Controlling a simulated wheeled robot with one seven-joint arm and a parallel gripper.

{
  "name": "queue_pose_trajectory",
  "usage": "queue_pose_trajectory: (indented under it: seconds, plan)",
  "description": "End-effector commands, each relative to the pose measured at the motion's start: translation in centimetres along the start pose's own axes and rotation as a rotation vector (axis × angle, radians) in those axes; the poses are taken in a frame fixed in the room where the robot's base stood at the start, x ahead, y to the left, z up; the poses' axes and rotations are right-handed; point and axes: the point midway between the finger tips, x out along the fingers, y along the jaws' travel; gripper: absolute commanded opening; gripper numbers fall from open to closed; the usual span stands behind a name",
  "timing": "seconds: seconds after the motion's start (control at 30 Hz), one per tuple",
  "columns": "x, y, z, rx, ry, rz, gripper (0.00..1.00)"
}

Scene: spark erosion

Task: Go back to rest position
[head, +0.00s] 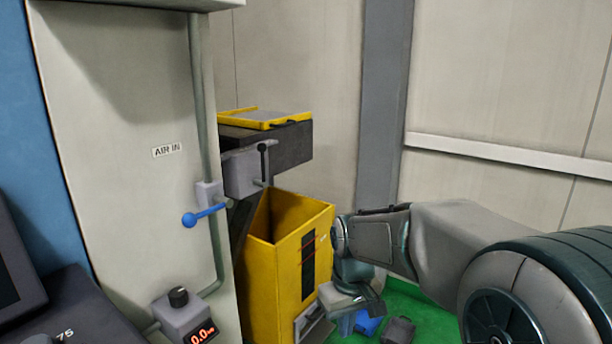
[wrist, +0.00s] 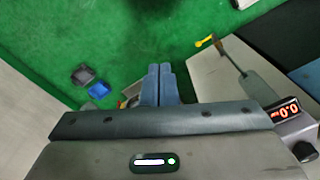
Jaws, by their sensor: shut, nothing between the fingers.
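My gripper (head: 346,324) hangs low at the front right of the yellow bin in the head view, its fingers pointing down and partly cut off by the frame's lower edge. In the wrist view my gripper (wrist: 159,69) has its two blue-grey fingers together, with nothing between them. The green floor (wrist: 130,35) shows beyond the fingertips. My arm reaches in from the right in the head view, bent downward at the wrist.
A tall open yellow bin (head: 284,262) stands left of my gripper. A blue box (head: 367,323) and a dark grey box (head: 400,331) are on the floor. A machine cabinet (head: 125,140) with a blue-handled valve (head: 205,215) and red display (head: 203,332) stands left.

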Motion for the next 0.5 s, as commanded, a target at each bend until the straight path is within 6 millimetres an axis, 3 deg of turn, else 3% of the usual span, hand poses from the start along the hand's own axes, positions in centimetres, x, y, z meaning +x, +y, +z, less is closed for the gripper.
queue_pose_trajectory:
  seconds: [0.03, 0.2, 0.33, 0.5]
  plan:
    - [-2.5, 0.2, 1.6, 0.036, 0.019, 0.017, 0.0]
    - [-6.5, 0.7, 6.7, 0.17, 0.079, 0.054, 0.0]
    - [-8.9, 0.7, 10.5, 0.271, 0.129, 0.068, 0.0]
    - [-10.4, 0.5, 14.3, 0.374, 0.183, 0.072, 0.0]
